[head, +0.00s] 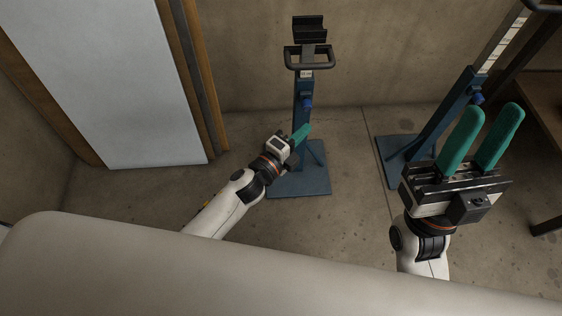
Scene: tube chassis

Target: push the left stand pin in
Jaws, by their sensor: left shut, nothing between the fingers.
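The left stand (303,125) is a blue post on a square blue base, with a black cradle (310,30) and a grey handle loop at its top. Its blue pin knob (307,102) sits on the post, below a small white label. My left gripper (305,130) has green fingers, shut and empty, in front of the post below the pin knob. Whether the fingertips touch the post cannot be told. My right gripper (495,119) is open and empty, with its two green fingers pointing up in front of the right stand.
The right stand (428,131), also blue with a blue knob (477,98), stands partly behind my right gripper. A white panel (105,75) with wooden edging leans at the left. A dark wooden table (540,95) is at the right. Concrete floor lies between the stands.

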